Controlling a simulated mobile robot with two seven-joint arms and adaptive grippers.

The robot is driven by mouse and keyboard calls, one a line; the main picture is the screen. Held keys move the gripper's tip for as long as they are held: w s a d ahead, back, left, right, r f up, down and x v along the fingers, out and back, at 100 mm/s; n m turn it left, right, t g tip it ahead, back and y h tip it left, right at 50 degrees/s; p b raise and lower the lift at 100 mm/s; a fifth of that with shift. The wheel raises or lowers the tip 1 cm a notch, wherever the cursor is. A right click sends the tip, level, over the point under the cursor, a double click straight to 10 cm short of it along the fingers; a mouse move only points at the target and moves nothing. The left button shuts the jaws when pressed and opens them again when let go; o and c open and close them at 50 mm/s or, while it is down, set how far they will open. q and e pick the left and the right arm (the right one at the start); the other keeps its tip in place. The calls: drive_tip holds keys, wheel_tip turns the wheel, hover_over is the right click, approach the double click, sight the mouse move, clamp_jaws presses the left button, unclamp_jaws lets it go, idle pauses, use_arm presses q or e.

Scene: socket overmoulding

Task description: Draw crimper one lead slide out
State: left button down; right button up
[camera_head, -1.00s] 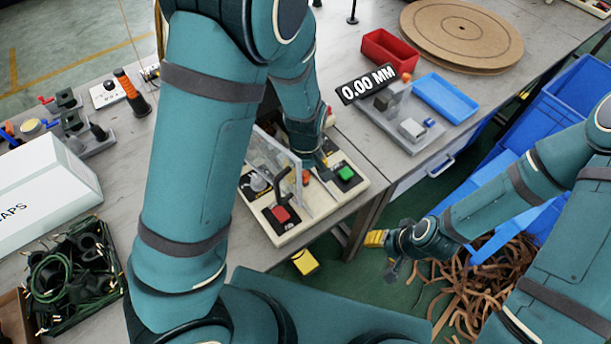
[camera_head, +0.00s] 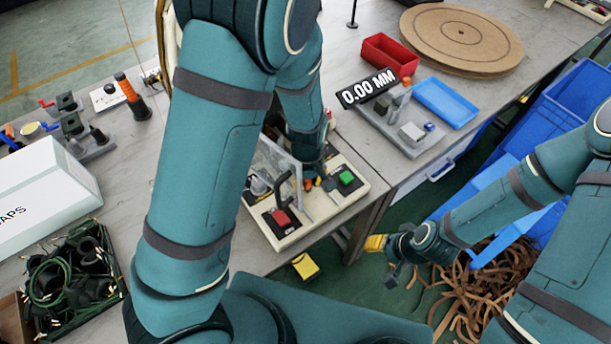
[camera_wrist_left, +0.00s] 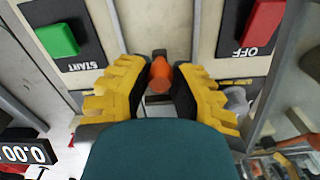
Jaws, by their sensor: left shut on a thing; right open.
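Crimper one is the cream machine (camera_head: 335,207) at the table's front edge, with a green START button (camera_head: 346,178), a red OFF button (camera_head: 281,217) and a clear guard (camera_head: 280,165). In the left wrist view, my left gripper (camera_wrist_left: 160,78) has its yellow pads shut around an orange knob (camera_wrist_left: 161,70) between the two buttons. In the head view my left gripper (camera_head: 313,181) is partly hidden by my arm. The knob's slide cannot be made out. My right gripper (camera_head: 380,250) is open and empty, away from the machine, beyond the table's front edge.
A gauge with a 0.00 MM display (camera_head: 367,88), a red tray (camera_head: 390,55) and a blue tray (camera_head: 446,102) stand right of the machine. A white box (camera_head: 45,195) and a crate of dark leads (camera_head: 70,280) are at left. Blue bins (camera_head: 570,110) stand at right.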

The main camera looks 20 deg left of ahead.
use_arm(q)
drive_tip(key=s+d, duration=0.2)
drive_tip(key=s+d+p, duration=0.1)
drive_tip(key=s+d, duration=0.1)
drive_tip(key=d, duration=0.1)
drive_tip(key=s+d+p, duration=0.1)
drive_tip(key=d, duration=0.1)
drive_tip(key=shift+s+d, duration=0.15)
drive_tip(key=shift+s, duration=0.25)
drive_tip(key=shift+s+d, duration=0.1)
drive_tip(key=shift+s, duration=0.05)
drive_tip(key=c, duration=1)
unclamp_jaws()
drive_tip(key=shift+o, duration=1.2)
drive_tip(key=shift+d, duration=0.2)
drive_tip(key=shift+a, duration=0.1)
